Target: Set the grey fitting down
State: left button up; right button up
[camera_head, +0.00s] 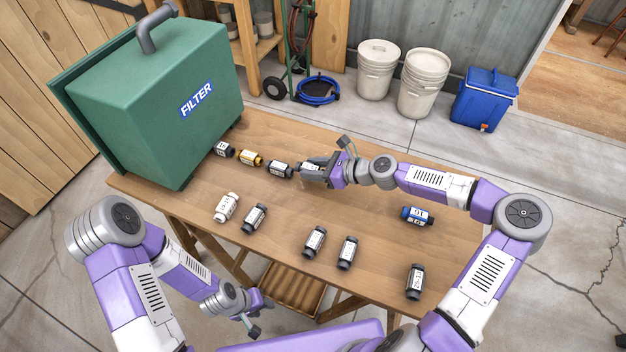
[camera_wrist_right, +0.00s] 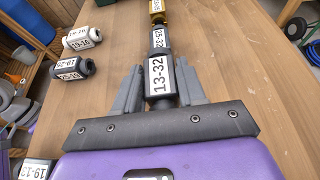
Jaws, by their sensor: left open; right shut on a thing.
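The grey fitting (camera_wrist_right: 160,85) with a 13-32 label is between the fingers of my right gripper (camera_wrist_right: 161,92), which is shut on it. It is in line with the end of a dark 25-32 fitting (camera_wrist_right: 158,43), close to or touching it; I cannot tell which. In the head view my right gripper (camera_head: 318,170) is low over the table at the right end of a row, partly hiding the held fitting. The row also has a yellow-banded fitting (camera_head: 250,158) and a dark fitting (camera_head: 223,149). My left gripper (camera_head: 257,314) is open and empty, off the table's front edge.
A green FILTER box (camera_head: 165,110) stands on the left of the wooden table (camera_head: 290,210). Several loose fittings lie nearer the front, including a white one (camera_head: 227,207) and a blue one (camera_head: 417,215). Bare wood lies between them and the row.

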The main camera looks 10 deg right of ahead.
jog(key=shift+f+b, duration=0.65)
jog(key=shift+f, duration=1.25)
jog(key=shift+f, duration=0.15)
jog(key=o, duration=1.1)
jog(key=shift+c, duration=0.2)
jog(key=shift+d+r, duration=0.1)
jog(key=shift+r, duration=0.1)
jog(key=p+v, duration=0.3)
jog(key=v, duration=0.8)
jog(key=shift+s+d+r+p, duration=0.1)
jog(key=shift+s+d+p, duration=0.1)
jog(key=shift+s+p, duration=0.1)
jog(key=shift+r, duration=0.1)
